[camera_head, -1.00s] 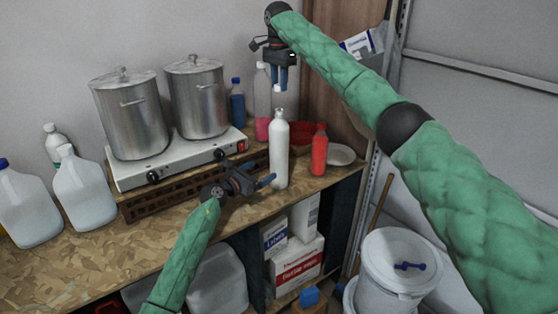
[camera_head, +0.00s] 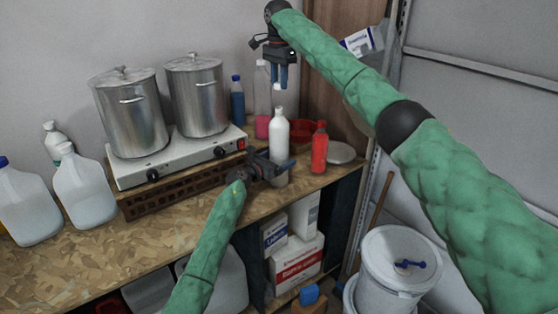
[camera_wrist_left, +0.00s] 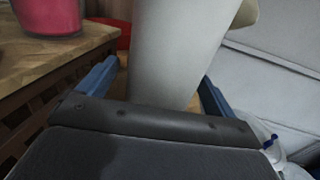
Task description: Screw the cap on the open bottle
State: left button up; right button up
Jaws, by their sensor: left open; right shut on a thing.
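The white bottle (camera_head: 279,130) stands upright on the wooden worktop near its right end. In the left wrist view the bottle's pale body (camera_wrist_left: 178,50) fills the space between two blue fingers. My left gripper (camera_head: 285,166) is open, low down at the bottle, one finger on each side; contact cannot be told. My right gripper (camera_head: 281,78) points down above the bottle, shut on a small white cap (camera_head: 277,87). The cap is apart from the bottle's top, with a gap below it. Most of the cap is hidden by the fingers.
A red bottle (camera_head: 319,148) stands just right of the white one. A pink-filled bottle (camera_head: 262,105) and a blue bottle (camera_head: 237,100) stand behind. Two steel pots (camera_head: 131,112) sit on a hotplate (camera_head: 180,159) at left. A plate (camera_head: 341,153) lies at right.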

pick_arm(q)
jog(key=shift+x, duration=1)
jog(key=shift+c, duration=0.2)
jog(key=c, duration=1.4)
pick_arm(e)
jog(key=shift+s+f, duration=0.1)
jog(key=shift+f, duration=2.35)
